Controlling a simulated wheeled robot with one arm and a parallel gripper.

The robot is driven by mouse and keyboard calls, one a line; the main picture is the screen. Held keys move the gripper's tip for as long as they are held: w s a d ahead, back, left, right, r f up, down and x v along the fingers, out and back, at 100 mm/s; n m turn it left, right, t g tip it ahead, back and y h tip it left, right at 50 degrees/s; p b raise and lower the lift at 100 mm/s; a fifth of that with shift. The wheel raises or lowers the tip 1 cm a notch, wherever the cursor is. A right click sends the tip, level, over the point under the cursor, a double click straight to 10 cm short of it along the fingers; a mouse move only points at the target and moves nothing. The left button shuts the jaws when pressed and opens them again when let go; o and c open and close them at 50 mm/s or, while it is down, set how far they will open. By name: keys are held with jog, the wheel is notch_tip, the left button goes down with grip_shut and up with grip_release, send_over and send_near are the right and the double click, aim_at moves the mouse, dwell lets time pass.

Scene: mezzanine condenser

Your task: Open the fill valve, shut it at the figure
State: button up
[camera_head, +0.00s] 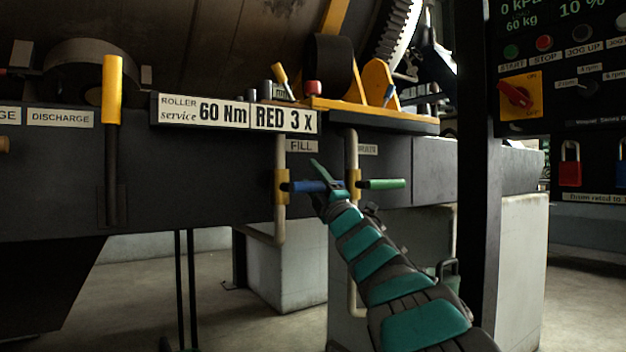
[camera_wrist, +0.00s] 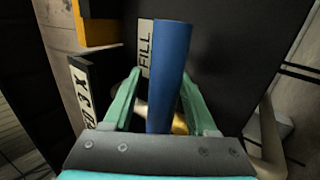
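The fill valve is a yellow body (camera_head: 281,187) on a pale vertical pipe, left of centre in the head view. Its blue handle (camera_head: 304,186) points right, crosswise to the pipe. A FILL label (camera_head: 301,146) is above it and also shows in the wrist view (camera_wrist: 146,48). My gripper (camera_head: 323,180) is at the handle's right part. In the wrist view the blue handle (camera_wrist: 168,75) stands between my two green fingers (camera_wrist: 160,78). A gap shows at the left finger; the right finger looks close, contact unclear. The dark panel display (camera_head: 521,20) reads 0 kPa, 60 kg and 10 %.
A second yellow valve with a green handle (camera_head: 382,184) is just right of the blue handle. A sign (camera_head: 235,113) reads 60 Nm, RED 3 X. A yellow discharge lever (camera_head: 112,90) is at left. A dark post (camera_head: 478,180) stands right of my arm. A red rotary switch (camera_head: 516,95) is on the panel.

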aim_at(322, 190)
jog(key=shift+f, duration=0.15)
jog(key=shift+v, duration=3.85)
